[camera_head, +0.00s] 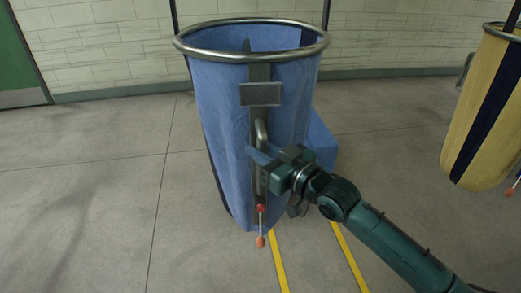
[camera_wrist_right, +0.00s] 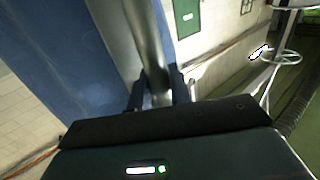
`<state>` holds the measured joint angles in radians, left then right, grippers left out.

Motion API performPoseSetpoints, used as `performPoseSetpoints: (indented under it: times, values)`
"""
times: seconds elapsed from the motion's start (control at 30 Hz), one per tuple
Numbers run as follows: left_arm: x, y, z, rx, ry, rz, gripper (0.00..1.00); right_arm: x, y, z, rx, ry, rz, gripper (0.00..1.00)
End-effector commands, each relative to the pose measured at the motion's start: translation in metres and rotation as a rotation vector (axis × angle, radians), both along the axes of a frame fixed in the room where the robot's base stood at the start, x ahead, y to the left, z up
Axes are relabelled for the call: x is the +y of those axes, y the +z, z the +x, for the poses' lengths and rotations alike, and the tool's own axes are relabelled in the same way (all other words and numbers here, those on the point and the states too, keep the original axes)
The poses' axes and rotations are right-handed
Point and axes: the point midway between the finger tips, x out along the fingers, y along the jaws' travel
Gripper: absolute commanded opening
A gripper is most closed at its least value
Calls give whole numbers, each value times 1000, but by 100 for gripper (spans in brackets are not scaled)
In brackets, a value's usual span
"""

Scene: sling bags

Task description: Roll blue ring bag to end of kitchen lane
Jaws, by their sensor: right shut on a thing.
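The blue ring bag (camera_head: 225,120) hangs from a round metal ring in the middle of the head view. Its front carries a dark strap with a blank grey plate and a metal handle bar (camera_head: 261,135). My right gripper (camera_head: 262,160) reaches in from the lower right and is shut on the handle bar. In the right wrist view the two dark fingers (camera_wrist_right: 158,92) stand on either side of the metal bar (camera_wrist_right: 146,40), with the blue cloth (camera_wrist_right: 60,60) to the left. Two yellow floor lines (camera_head: 278,262) run under the bag toward the front. My left gripper is not in view.
A yellow bag (camera_head: 485,110) with a dark stripe hangs at the right. A tiled wall (camera_head: 110,45) stands behind, with a green door (camera_head: 15,65) at the far left. A blue block-like shape (camera_head: 322,145) shows behind the bag. The grey floor at left is clear.

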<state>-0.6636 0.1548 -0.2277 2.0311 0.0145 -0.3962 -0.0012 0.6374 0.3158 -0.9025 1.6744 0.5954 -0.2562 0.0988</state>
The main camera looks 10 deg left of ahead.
Motion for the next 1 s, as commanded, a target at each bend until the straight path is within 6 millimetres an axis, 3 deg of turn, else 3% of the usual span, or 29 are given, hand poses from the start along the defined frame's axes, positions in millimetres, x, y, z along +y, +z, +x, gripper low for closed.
performPoseSetpoints:
  times: [0.53,0.57,0.6,0.77,1.0]
  values:
    - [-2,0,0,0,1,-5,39,1,0,-1,-1,2,1,0]
    - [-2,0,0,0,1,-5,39,1,0,-1,-1,2,1,22]
    - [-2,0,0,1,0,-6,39,1,0,-1,-1,2,1,25]
    - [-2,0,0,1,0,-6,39,1,0,-1,-1,2,1,38]
    - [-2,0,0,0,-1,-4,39,1,0,0,-1,1,1,39]
